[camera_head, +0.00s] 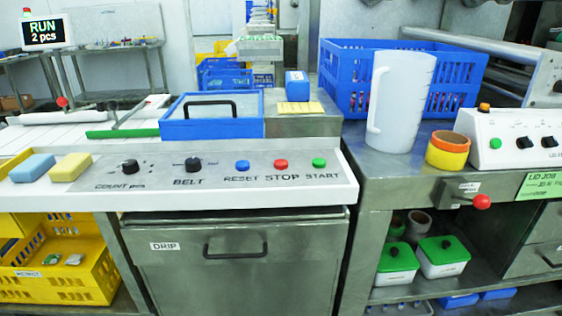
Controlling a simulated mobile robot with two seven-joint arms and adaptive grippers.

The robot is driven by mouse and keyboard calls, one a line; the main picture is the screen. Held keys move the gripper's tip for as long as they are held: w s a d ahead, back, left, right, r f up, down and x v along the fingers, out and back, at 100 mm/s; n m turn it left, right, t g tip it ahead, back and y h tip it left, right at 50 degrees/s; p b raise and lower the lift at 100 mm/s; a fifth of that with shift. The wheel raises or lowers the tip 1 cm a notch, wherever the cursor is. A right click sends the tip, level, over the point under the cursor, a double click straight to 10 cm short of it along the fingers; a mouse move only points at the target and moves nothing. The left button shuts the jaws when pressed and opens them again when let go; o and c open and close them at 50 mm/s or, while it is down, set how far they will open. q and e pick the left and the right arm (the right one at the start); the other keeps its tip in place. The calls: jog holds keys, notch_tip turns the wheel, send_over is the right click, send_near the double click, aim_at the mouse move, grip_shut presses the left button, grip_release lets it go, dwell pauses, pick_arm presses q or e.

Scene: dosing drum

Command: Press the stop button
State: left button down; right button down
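The control panel (220,197) is a pale, slanted strip along the front of the left bench. On it sits the red stop button (281,164), above the label STOP. A blue button (242,166) marked RESET is to its left and a green button (319,162) marked START is to its right. Black knobs marked COUNT pcs (130,166) and BELT (193,164) are farther left. The display (44,33) at the upper left reads RUN, 2 pcs. Neither gripper is in view.
A blue sponge (32,168) and a yellow sponge (70,167) lie at the panel's left end. A blue-framed box (212,127) with a black handle stands behind the buttons. A white jug (399,105) and tape rolls (448,150) stand on the right bench. Space above the buttons is clear.

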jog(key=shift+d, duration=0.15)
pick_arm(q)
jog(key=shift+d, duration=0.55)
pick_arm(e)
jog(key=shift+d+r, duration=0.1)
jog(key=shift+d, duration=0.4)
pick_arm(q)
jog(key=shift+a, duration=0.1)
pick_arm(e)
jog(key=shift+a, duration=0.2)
